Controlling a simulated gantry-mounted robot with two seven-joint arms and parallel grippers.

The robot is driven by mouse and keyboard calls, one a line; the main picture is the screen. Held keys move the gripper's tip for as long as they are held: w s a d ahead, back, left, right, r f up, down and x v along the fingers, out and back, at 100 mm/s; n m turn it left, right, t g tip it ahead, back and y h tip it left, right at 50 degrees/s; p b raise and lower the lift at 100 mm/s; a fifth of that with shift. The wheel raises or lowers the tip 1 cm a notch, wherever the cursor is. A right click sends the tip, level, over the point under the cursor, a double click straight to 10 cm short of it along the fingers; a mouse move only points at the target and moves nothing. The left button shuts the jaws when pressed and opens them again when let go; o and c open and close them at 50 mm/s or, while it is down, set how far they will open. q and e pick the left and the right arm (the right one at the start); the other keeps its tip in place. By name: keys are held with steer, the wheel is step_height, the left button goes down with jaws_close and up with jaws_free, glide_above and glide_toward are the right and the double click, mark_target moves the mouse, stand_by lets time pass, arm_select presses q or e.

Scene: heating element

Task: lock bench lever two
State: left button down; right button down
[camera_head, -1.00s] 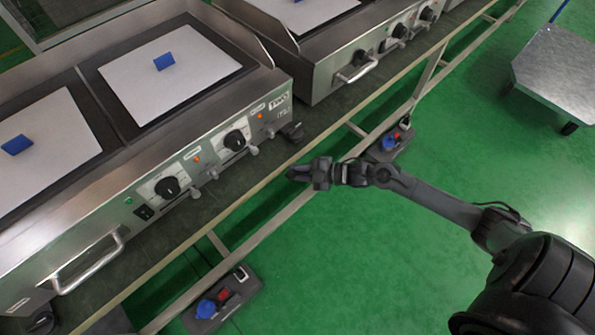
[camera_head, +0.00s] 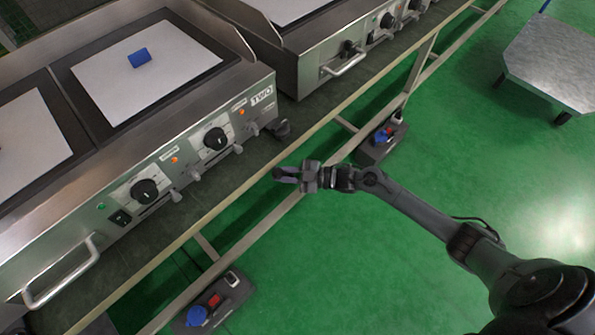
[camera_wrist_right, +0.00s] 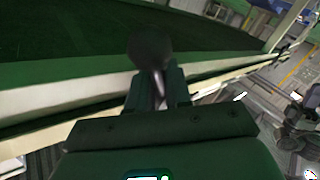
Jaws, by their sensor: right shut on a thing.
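The griddle marked TWO (camera_head: 210,140) stands on the dark bench (camera_head: 278,154). My right gripper (camera_head: 284,173) is at the bench's front edge, just below the griddle's front right corner. In the right wrist view, the gripper (camera_wrist_right: 157,92) is shut on the bench lever (camera_wrist_right: 152,48), which shows a dark round knob and a pale metal stem between the fingers. The knob stands out beyond the fingertips. My left gripper is not in view.
A second griddle (camera_head: 318,62) stands farther along the bench. Grey boxes with blue and red sockets sit low by the bench frame, one at the front (camera_head: 212,302) and one behind (camera_head: 384,138). A metal cart (camera_head: 555,62) is at the back right. The green floor (camera_head: 340,270) is clear.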

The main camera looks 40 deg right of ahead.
steer(key=shift+a+f+m+t+y, duration=0.2)
steer(key=shift+m+t+y, duration=0.15)
steer(key=shift+m, duration=0.2)
steer(key=shift+a+f+m+t+y, duration=0.15)
steer(key=shift+m+t+y, duration=0.15)
steer(key=shift+m, duration=0.25)
steer(key=shift+s+a+m+t+y, duration=0.1)
steer(key=shift+a+m+t+y, duration=0.25)
steer(key=shift+m, duration=0.35)
steer(key=shift+s+m+t+y, duration=0.1)
steer(key=shift+m+t, duration=0.3)
steer(key=shift+m, duration=0.3)
steer(key=c, duration=1.1)
jaws_free()
steer(key=p+v, duration=0.2)
steer(key=v, duration=0.8)
steer(key=shift+s+d, duration=0.2)
steer(key=shift+s, duration=0.05)
